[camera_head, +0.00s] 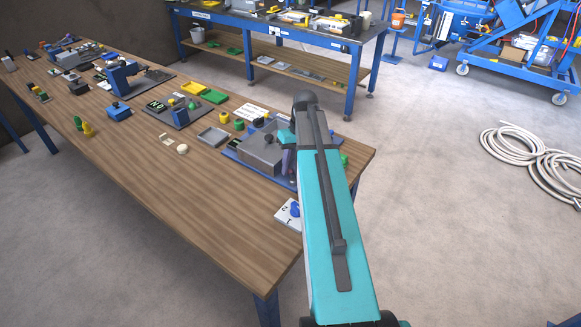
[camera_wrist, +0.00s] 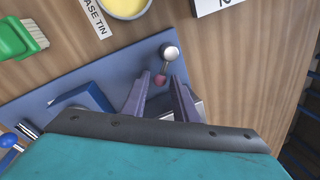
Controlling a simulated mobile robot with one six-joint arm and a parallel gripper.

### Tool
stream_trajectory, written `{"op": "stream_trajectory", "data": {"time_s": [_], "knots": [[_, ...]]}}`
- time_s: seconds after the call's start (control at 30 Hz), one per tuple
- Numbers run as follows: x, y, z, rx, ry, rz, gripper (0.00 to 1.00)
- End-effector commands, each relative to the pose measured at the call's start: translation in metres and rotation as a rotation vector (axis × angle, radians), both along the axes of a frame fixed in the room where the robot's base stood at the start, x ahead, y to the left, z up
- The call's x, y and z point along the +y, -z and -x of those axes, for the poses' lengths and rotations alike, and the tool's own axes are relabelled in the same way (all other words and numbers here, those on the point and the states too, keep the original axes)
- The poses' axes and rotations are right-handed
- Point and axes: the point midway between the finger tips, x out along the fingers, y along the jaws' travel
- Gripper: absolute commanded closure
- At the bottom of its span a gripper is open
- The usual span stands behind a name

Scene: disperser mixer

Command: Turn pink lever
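In the wrist view a small pink part (camera_wrist: 160,80), which looks like the pink lever, shows at the edge of a blue base plate (camera_wrist: 92,84). A silver round knob (camera_wrist: 169,52) stands just beyond it, partly over the wooden table. My gripper (camera_wrist: 159,84) has its two purple-grey fingers apart, with the pink part in line with the gap between the tips. I cannot tell whether either finger touches it. In the head view my arm covers the lever, and only a bit of a purple finger shows beside the grey box (camera_head: 260,152) of the machine.
A yellow-filled tin (camera_wrist: 124,5) and a green brush (camera_wrist: 18,38) lie near the plate. A white numbered card with a blue knob (camera_head: 288,214) sits at the table's near edge. The wooden table (camera_head: 190,215) is bare at its front left.

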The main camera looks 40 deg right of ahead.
Motion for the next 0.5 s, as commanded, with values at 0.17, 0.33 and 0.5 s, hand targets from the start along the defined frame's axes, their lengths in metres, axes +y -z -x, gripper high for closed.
{"op": "stream_trajectory", "data": {"time_s": [0.17,0.33,0.5], "knots": [[0.0003,-0.0001,-0.0001,0.0,0.0,0.0,1.0],[0.0015,0.0,-0.0001,0.0,0.003,-0.001,1.0],[-0.0004,0.0,0.0008,0.0,0.029,-0.001,1.0]]}}
